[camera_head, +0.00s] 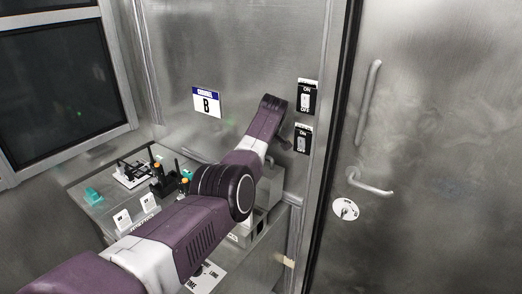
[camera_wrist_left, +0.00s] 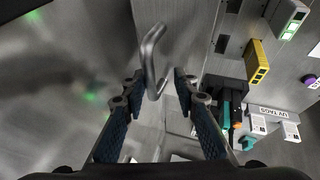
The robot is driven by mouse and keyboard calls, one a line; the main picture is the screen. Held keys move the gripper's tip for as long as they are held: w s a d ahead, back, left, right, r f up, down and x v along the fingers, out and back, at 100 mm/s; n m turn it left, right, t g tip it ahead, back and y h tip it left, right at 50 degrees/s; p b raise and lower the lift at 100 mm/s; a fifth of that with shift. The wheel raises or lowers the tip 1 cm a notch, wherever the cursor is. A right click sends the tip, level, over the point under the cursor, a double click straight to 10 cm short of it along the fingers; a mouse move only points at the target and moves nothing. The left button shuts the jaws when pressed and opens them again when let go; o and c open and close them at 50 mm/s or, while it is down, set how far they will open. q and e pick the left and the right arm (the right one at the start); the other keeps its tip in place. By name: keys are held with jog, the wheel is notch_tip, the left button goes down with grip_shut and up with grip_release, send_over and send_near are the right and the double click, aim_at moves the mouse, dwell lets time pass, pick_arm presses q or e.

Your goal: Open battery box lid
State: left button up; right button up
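In the left wrist view, my left gripper (camera_wrist_left: 157,82) is open. Its two fingers stand on either side of a bent metal handle (camera_wrist_left: 150,52), with space between them. I cannot tell whether either finger touches the handle. The handle is on a grey metal surface, which may be the battery box lid. A grey metal box (camera_head: 272,186), possibly the battery box, is partly hidden behind the arm. My right gripper is not in view.
A bench (camera_head: 88,178) at left carries small devices and labels. A metal door with a handle (camera_head: 369,183) stands at right.

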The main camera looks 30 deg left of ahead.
pick_arm(q)
jog(key=v, duration=1.2)
jog(key=shift+f, duration=0.15)
